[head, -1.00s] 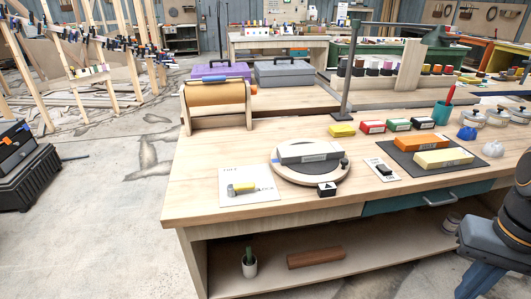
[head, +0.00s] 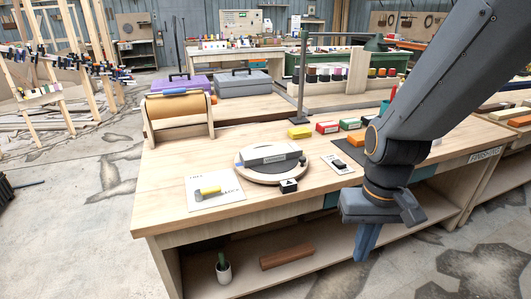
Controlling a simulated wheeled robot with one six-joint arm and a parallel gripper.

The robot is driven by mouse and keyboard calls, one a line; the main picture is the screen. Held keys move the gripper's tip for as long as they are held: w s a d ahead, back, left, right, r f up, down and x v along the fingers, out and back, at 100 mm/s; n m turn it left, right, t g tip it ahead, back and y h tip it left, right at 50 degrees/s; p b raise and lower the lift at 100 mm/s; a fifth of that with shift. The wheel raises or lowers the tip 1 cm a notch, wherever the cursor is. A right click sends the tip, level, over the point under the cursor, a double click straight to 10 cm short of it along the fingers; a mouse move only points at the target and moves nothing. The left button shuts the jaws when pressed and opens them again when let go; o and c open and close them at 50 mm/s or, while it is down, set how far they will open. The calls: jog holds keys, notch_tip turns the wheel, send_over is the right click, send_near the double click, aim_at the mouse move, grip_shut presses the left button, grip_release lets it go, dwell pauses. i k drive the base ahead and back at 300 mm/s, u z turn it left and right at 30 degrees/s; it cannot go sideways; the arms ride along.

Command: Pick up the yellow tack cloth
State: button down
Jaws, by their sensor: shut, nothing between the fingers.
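A small flat yellow piece (head: 299,132), which looks like the yellow tack cloth, lies on the workbench (head: 175,170) left of a red box. A second yellow piece (head: 210,190) lies on a white sheet (head: 225,198) near the bench's front left; I cannot read the sheet's lettering. My gripper (head: 366,250) hangs pointing down at the right, in front of the bench's front edge. Its fingers are together and empty, well apart from both yellow pieces.
A round turntable (head: 258,172) with a grey block (head: 269,154) stands mid-bench. Red (head: 327,127) and green (head: 350,123) boxes sit right of the yellow piece. A dark post (head: 303,80) rises behind it. A paper roll stand (head: 178,115) is at the left.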

aim_at(303, 132)
jog(key=z, duration=0.45)
jog(key=k, duration=0.55)
jog(key=z, duration=0.6)
jog(key=i, duration=1.05)
jog(key=u, duration=1.5)
jog(key=i, duration=0.95)
jog(key=u, duration=0.25)
